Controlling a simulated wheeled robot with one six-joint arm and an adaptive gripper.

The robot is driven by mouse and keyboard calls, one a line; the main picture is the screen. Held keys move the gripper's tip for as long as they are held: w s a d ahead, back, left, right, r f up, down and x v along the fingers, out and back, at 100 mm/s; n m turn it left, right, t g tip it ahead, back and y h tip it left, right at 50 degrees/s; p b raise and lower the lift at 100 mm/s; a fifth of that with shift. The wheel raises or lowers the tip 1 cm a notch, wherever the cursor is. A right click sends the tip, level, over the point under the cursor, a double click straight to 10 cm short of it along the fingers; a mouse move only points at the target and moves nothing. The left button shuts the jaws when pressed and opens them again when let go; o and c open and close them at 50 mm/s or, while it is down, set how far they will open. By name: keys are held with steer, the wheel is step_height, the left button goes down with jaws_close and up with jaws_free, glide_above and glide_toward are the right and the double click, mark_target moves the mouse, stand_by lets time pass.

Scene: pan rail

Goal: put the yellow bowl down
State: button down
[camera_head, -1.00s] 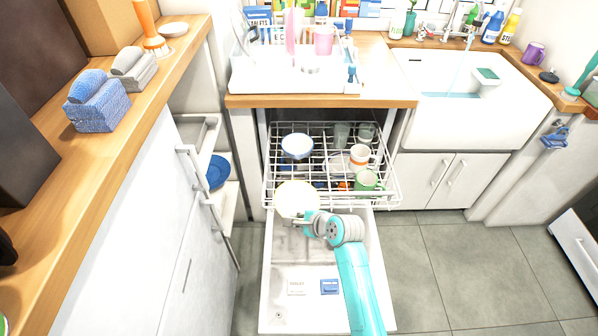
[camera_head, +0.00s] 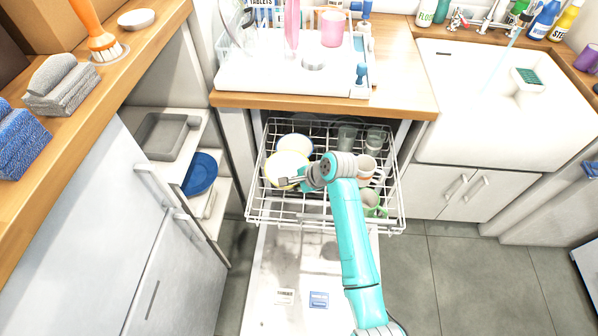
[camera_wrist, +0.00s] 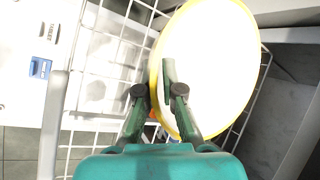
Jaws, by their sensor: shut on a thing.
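The yellow bowl (camera_head: 283,165), white inside with a yellow rim, is at the left part of the upper dishwasher rack (camera_head: 318,216). My gripper (camera_head: 288,183) is shut on the bowl's near rim. In the wrist view the bowl (camera_wrist: 215,55) fills the upper middle, and its rim passes between the two fingers (camera_wrist: 161,82). White rack wires show beneath and beside the bowl. I cannot tell whether its underside touches them. My gripper and wrist hide part of the rack.
A white bowl with a blue rim (camera_head: 295,141) sits just behind the yellow bowl. Glasses (camera_head: 347,137), an orange-banded mug (camera_head: 366,166) and a green mug (camera_head: 371,203) stand on the rack's right. The wooden counter edge (camera_head: 320,103) overhangs the back.

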steer(key=f, duration=0.5)
steer(key=shift+w+d+f, duration=0.2)
steer(key=shift+w+f, duration=0.1)
steer(key=shift+f, duration=2.2)
steer(key=c, duration=1.3)
jaws_free()
steer(key=shift+f, duration=0.1)
steer(key=v, duration=1.2)
